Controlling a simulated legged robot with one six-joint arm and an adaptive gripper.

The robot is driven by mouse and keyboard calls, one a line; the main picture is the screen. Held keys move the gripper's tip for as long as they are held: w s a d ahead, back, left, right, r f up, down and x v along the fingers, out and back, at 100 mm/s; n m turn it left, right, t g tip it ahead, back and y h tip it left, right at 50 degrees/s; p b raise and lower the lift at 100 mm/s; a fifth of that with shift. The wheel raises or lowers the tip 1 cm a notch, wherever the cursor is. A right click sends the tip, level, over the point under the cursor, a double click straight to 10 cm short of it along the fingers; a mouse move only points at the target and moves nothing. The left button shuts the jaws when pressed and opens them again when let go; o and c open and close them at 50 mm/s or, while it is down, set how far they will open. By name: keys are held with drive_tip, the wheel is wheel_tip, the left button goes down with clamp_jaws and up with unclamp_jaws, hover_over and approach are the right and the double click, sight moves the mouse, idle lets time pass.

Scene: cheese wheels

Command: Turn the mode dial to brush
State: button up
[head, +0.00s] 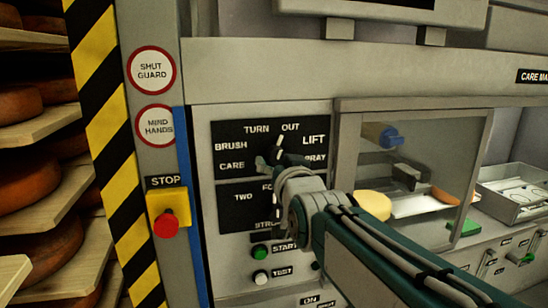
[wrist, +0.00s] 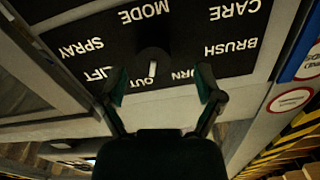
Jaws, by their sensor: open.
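The mode dial (wrist: 152,62) is a dark round knob with a white pointer mark, on a black panel (head: 225,130). In the wrist view, which shows the panel upside down, the mark points down toward the TURN and OUT labels. The BRUSH label (head: 231,146) is at the panel's left in the head view and at the right in the wrist view (wrist: 231,48). My gripper (wrist: 162,80) is open and empty, one finger toward each side of the dial. I cannot tell whether it touches. In the head view my gripper (head: 278,156) largely hides the dial.
A lower black panel (head: 232,212) with a second set of labels lies beneath. A red stop button (head: 166,224), a green start button (head: 260,251) and a white test button (head: 261,277) are nearby. A clear guard (head: 450,150) stands right; shelves of cheese wheels (head: 30,182) stand left.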

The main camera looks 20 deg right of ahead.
sight(278, 158)
drive_tip(key=w, duration=0.4)
drive_tip(key=shift+d, duration=0.7)
drive_tip(key=shift+a, duration=0.3)
drive_tip(key=shift+c, duration=1)
drive_tip(key=shift+a, duration=0.2)
drive_tip(key=c, duration=0.9)
drive_tip(key=shift+d, duration=0.15)
drive_tip(key=shift+c, duration=0.2)
